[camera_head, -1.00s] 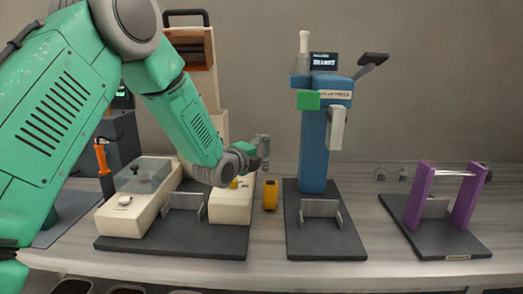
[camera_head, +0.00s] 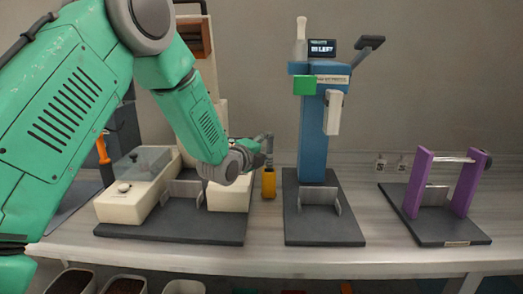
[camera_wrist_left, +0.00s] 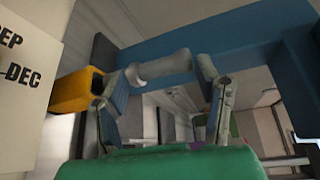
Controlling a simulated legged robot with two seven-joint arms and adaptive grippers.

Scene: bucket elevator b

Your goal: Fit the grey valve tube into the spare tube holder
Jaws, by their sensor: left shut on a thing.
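My left gripper (camera_head: 266,148) is above a small orange-yellow block (camera_head: 268,184) on the bench, between the cream machine and the blue column. In the left wrist view, its two fingers (camera_wrist_left: 165,85) are closed on a short grey tube (camera_wrist_left: 163,68) with a flared end. The orange-yellow block also shows in the wrist view (camera_wrist_left: 78,92), close to the left finger. It may be the spare tube holder, but I cannot tell. I cannot tell whether the tube touches it. My right gripper is out of view.
A blue column (camera_head: 313,130) with a small display stands just right of the gripper. A cream machine (camera_head: 138,195) on a dark base is at left. A purple-post stand (camera_head: 465,185) is at right. Bins (camera_head: 122,284) sit below the bench front. Bench (camera_head: 375,245) is clear along the front.

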